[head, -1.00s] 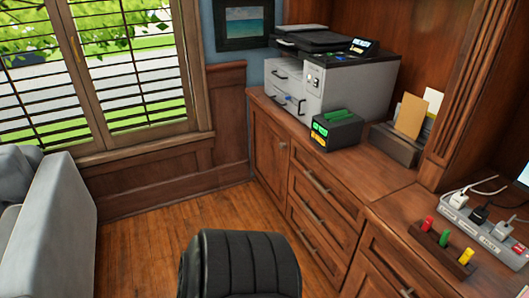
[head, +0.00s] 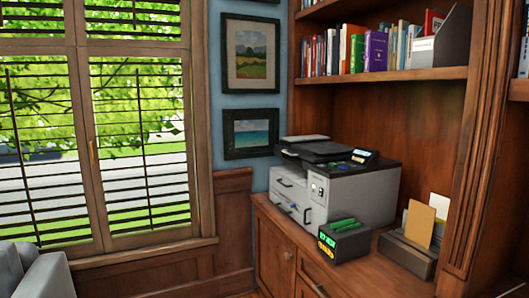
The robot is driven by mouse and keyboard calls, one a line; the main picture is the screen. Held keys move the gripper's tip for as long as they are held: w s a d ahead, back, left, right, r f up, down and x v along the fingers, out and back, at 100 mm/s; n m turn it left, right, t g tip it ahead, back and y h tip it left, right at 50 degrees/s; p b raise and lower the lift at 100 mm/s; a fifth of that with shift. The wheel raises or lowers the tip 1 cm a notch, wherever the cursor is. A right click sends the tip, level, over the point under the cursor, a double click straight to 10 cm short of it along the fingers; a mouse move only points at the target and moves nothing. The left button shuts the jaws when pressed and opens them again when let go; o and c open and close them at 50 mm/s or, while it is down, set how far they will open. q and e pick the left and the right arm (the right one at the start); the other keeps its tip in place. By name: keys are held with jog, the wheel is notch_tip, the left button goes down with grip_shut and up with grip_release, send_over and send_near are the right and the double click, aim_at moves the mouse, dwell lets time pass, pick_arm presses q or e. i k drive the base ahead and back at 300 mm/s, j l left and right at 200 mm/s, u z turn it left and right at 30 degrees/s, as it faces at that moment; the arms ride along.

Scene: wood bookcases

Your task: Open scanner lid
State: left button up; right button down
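The scanner is the grey and black printer (head: 338,190) on the wooden counter in the alcove of the bookcase. Its dark lid (head: 318,151) forms the flat top at the left and looks shut. A small control screen (head: 363,155) stands at the lid's right. Drawer fronts show on the printer's left face. Neither of my grippers is in view.
A small black box with green and yellow parts (head: 344,240) stands in front of the printer. A paper holder (head: 407,252) with envelopes is to its right. A bookshelf (head: 390,77) hangs above. A grey sofa (head: 35,272) is at the lower left.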

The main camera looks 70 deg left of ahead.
aim_at(320, 150)
jog(key=u, duration=2.2)
